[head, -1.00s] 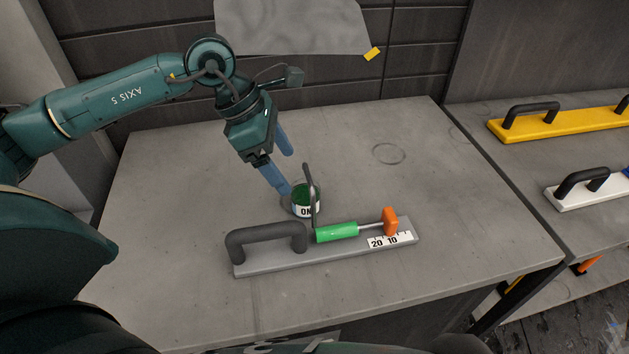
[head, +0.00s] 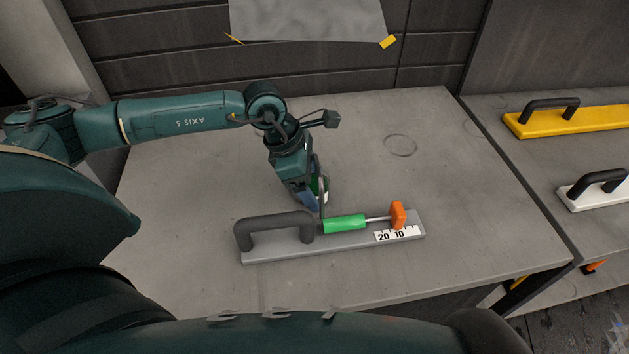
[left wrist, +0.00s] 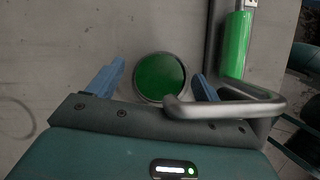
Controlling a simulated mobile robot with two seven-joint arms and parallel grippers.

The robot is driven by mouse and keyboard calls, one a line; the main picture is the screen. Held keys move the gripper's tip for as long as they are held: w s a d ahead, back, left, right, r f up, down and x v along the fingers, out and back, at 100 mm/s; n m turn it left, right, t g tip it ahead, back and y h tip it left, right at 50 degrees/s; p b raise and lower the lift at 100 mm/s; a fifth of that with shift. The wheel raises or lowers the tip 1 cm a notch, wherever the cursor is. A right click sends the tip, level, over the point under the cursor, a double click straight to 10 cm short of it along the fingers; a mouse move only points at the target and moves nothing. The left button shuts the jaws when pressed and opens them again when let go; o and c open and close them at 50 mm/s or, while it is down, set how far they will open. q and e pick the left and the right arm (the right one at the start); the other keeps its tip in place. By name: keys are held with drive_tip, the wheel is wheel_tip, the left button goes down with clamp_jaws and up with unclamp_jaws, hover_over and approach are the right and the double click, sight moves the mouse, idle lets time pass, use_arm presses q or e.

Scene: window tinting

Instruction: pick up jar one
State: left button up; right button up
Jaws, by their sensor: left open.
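Jar one, a small jar with green contents, shows in the left wrist view (left wrist: 160,77) between the two blue fingers. In the head view the jar (head: 325,187) is mostly hidden by my left gripper (head: 312,200). My left gripper is open, with one finger on each side of the jar; in the left wrist view the gripper (left wrist: 163,82) shows a gap between the left finger and the jar. The bent metal rod of the grey tool passes close to the jar and the right finger. My right gripper is not in view.
A grey tool (head: 350,241) with a dark handle, green cylinder (head: 344,223) and orange block (head: 398,214) lies just in front of the jar. A yellow tool (head: 570,121) and a white tool (head: 600,196) lie on the right-hand table. The left and back of my table (head: 190,180) are clear.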

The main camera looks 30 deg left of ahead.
use_arm(q)
drive_tip(key=shift+x, duration=1.05)
drive_tip(key=shift+r, duration=0.1)
drive_tip(key=c, duration=1.1)
